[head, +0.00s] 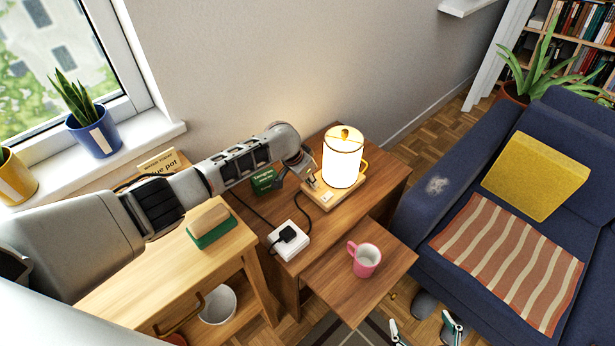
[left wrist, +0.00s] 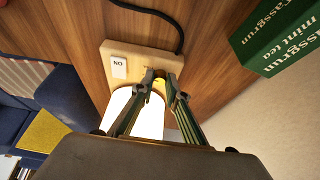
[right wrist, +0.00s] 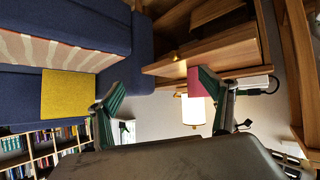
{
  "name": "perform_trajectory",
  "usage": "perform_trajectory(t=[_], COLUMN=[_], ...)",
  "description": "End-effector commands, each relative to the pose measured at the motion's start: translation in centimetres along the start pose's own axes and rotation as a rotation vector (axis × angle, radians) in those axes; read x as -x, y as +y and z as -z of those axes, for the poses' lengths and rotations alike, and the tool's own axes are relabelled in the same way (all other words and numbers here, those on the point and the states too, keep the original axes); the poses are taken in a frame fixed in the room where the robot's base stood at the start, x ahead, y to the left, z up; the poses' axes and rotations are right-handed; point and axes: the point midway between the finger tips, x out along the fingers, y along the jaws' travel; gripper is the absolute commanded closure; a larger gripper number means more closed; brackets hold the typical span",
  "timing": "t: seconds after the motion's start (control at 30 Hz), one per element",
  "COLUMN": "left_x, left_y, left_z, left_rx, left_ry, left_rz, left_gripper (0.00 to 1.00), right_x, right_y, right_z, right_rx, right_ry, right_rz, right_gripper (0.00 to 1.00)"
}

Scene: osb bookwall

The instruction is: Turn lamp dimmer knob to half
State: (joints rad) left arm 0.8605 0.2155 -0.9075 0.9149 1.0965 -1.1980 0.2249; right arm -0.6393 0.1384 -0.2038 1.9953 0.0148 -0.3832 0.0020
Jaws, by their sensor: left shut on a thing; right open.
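The lit lamp (head: 343,150) has a white shade and a light wooden base (head: 323,200) on the brown side table. In the left wrist view its base (left wrist: 135,55) carries a small white plate with letters (left wrist: 119,66). My left gripper (head: 304,180) is at the left of the lamp base. In the left wrist view its fingers (left wrist: 160,80) are closed around a small yellow dimmer knob (left wrist: 160,84), mostly hidden by the fingertips. The knob's setting cannot be read. My right gripper (head: 424,325) is open and empty, low in front of the sofa.
A green tea box (head: 263,180) stands behind my left wrist. A white socket block with a black plug (head: 289,240) sits left of the lamp. A pink mug (head: 365,260) stands on the lower shelf board (head: 345,292). The blue sofa (head: 425,215) bounds the right.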

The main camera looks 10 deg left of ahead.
Motion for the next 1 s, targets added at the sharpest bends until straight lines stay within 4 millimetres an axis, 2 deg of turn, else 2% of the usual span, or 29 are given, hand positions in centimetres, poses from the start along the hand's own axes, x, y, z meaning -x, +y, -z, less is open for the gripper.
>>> perform_trajectory(t=[0.03, 0.17, 0.3, 0.4, 0.7, 1.0], left_x=[0.9, 0.6, 0.3, 0.1, -0.2, -0.2], left_y=[0.3, 0.5, 0.7, 0.8, 0.8, 0.8], left_z=[0.4, 0.2, 0.1, 0.0, 0.0, 0.0], left_rx=[0.041, 0.157, 0.277, 0.355, 0.539, 0.626], left_ry=[0.0, -0.004, -0.005, -0.006, -0.005, -0.004], left_rz=[0.017, 0.062, 0.111, 0.144, 0.221, 0.258], left_gripper=[1.0, 1.0, 1.0, 1.0, 1.0, 1.0], right_x=[0.8, 1.7, 2.5, 2.8, 3.2, 3.2], right_y=[0.1, -0.3, 0.2, 0.4, 0.6, 0.6], right_z=[1.4, 2.3, 4.4, 5.3, 6.0, 5.9], right_rx=[-0.006, -0.021, -0.017, -0.017, -0.015, -0.014], right_ry=[0.008, 0.005, 0.022, 0.029, 0.031, 0.027], right_rz=[0.003, 0.012, 0.007, 0.005, 0.004, 0.004], right_gripper=[0.19, 0.19, 0.19, 0.19, 0.19, 0.19])
